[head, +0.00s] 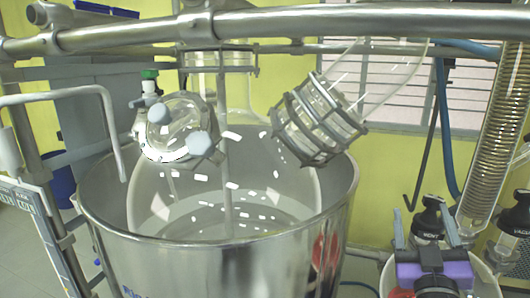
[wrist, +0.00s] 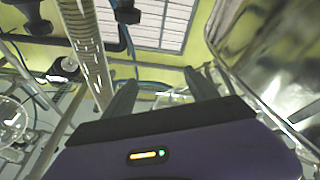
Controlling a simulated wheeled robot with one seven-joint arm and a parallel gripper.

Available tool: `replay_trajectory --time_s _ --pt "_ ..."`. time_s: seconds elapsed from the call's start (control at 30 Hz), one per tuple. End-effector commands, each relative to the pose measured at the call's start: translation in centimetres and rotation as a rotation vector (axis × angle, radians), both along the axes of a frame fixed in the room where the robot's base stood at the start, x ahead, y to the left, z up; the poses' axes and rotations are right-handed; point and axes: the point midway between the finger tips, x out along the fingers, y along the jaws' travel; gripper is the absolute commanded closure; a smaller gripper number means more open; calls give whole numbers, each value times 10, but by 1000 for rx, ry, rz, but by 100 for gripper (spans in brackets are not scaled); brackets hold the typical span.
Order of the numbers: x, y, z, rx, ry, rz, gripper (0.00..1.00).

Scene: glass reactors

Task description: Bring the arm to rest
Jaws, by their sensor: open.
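My gripper (head: 426,229) is at the lower right of the head view, with a purple body and two dark fingers pointing up and apart. It is open, with nothing seen between the fingers. In the wrist view the two fingers of my gripper (wrist: 160,92) stand apart above its purple housing, with a window behind them. In the head view it is to the right of the large metal vessel (head: 215,262), with a gap between them.
A glass flask sits inside the metal vessel. A metal rail (head: 300,22) crosses above, and a caged glass fitting (head: 318,120) leans over the vessel. Blue hoses (head: 444,130) hang nearby.

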Motion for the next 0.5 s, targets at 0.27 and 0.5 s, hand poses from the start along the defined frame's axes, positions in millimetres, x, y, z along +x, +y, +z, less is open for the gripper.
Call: replay_trajectory --time_s 0.27,0.5 --pt "-80 42 -71 -11 12 196 33" --pt "-159 71 -122 58 59 330 33"
